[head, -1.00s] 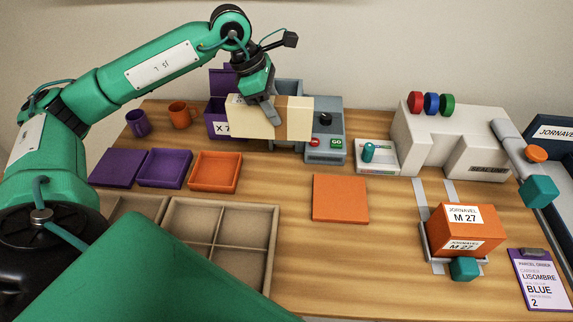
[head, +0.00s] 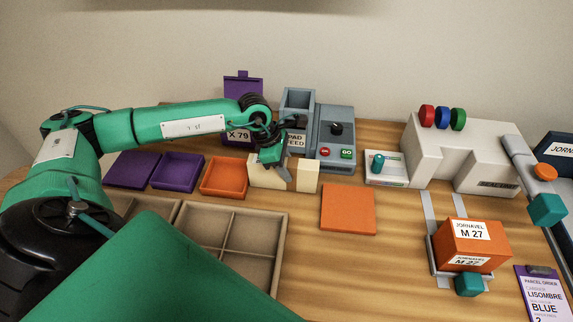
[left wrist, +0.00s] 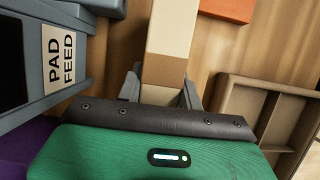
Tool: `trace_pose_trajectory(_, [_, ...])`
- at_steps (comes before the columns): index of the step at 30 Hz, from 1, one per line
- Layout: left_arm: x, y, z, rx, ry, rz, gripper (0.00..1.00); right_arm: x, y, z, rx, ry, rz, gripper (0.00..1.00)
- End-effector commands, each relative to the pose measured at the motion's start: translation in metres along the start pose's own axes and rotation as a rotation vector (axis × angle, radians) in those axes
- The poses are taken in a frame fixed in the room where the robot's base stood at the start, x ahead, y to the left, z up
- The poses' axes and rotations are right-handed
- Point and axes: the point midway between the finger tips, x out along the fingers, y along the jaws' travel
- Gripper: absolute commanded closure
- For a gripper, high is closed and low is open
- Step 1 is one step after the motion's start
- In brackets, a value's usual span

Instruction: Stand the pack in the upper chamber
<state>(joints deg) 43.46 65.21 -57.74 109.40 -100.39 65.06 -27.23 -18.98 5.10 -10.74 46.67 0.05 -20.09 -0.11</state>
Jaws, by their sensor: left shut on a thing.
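The pack is a long cream box with a tan band (head: 307,175), lying lengthwise left to right in front of the grey machine. My left gripper (head: 271,160) is shut on it around its banded middle. In the left wrist view the pack (left wrist: 170,35) runs away from between the fingers (left wrist: 160,90). Whether it touches the table is unclear. The grey machine has an open-topped upper chamber (head: 297,101) above a PAD FEED label, behind and right of the gripper. The chamber's inside is mostly hidden. My right gripper is not in view.
A control box with GO button (head: 346,153) adjoins the chamber. A purple X 79 box (head: 238,135) stands left of it. Orange tray (head: 224,177), purple tray (head: 178,171) and a divided tray (head: 283,225) lie nearby. An orange pad (head: 348,208) lies to the right.

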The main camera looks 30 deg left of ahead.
Motion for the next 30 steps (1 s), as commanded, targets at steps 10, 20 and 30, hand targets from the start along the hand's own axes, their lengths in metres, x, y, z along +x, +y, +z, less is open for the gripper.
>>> trace_pose_trajectory(10, [0.003,0.000,-0.001,0.000,-0.001,0.001,0.97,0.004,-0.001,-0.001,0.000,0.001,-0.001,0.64])
trace_pose_trajectory(20, [0.002,0.000,-0.001,0.000,0.000,0.000,0.42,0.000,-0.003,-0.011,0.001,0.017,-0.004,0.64])
trace_pose_trajectory(30, [-0.025,0.001,-0.001,-0.001,0.000,0.004,0.42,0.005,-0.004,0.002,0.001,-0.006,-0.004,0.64])
